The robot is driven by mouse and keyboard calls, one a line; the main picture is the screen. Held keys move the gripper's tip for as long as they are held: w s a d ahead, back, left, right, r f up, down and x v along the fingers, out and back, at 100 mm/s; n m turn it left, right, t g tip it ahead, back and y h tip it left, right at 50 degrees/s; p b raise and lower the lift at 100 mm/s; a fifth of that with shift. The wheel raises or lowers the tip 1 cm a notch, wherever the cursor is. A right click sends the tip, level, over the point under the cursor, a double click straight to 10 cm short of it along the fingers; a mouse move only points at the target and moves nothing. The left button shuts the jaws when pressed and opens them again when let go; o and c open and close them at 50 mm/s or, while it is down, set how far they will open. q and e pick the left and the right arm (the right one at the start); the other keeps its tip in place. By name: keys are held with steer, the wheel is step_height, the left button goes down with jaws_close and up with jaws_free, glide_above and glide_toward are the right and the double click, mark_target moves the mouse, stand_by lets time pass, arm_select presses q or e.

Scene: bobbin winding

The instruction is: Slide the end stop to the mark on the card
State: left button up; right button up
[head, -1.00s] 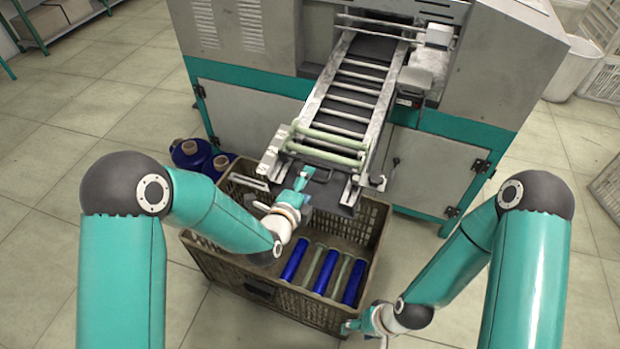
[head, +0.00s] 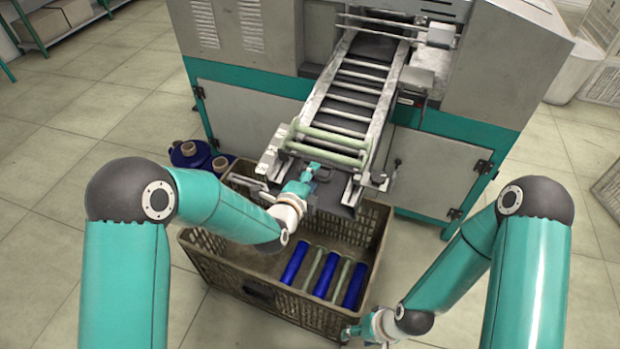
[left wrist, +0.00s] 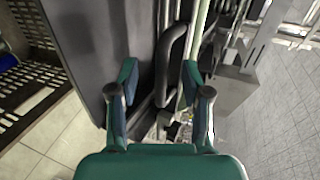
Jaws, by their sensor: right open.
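The roller chute (head: 312,105) slopes down from the machine and ends in a dark end plate (head: 331,197), which looks like the end stop. The dark plate also fills the left middle of the left wrist view (left wrist: 98,45). A dark curved handle (left wrist: 173,62) stands out from it. My left gripper (head: 318,168) is at the chute's lower end. In the left wrist view its fingers (left wrist: 159,74) are apart, with the handle between or just beyond them; contact cannot be told. My right gripper (head: 346,332) is open, low by the crate's front right corner. I cannot make out the card or mark.
A brown crate (head: 225,262) under the chute holds several blue and pale green bobbins (head: 293,263). Two pale green bobbins (head: 325,143) lie across the chute's lower end. Blue spools (head: 190,153) stand on the floor behind the crate.

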arm_select(q)
jaws_close()
steer(key=shift+s+f, duration=0.1)
steer(key=shift+s+a+f+b, duration=0.15)
steer(key=shift+s+b, duration=0.15)
steer(key=shift+s+a+f+b, duration=0.15)
steer(key=shift+s+a+b, duration=0.3)
steer(key=shift+s, duration=0.35)
steer(key=shift+s+a+f+b, duration=0.2)
steer(key=shift+s+b, duration=0.4)
steer(key=shift+s, duration=0.25)
steer(key=shift+s+a+f+b, duration=0.15)
steer(key=shift+s+a+b, duration=0.3)
steer(key=shift+s, duration=0.35)
steer(key=shift+d, duration=0.1)
steer(key=o, duration=0.6)
jaws_free()
steer(key=shift+w+r, duration=0.1)
steer(key=shift+r, duration=0.05)
steer(key=shift+o, duration=0.2)
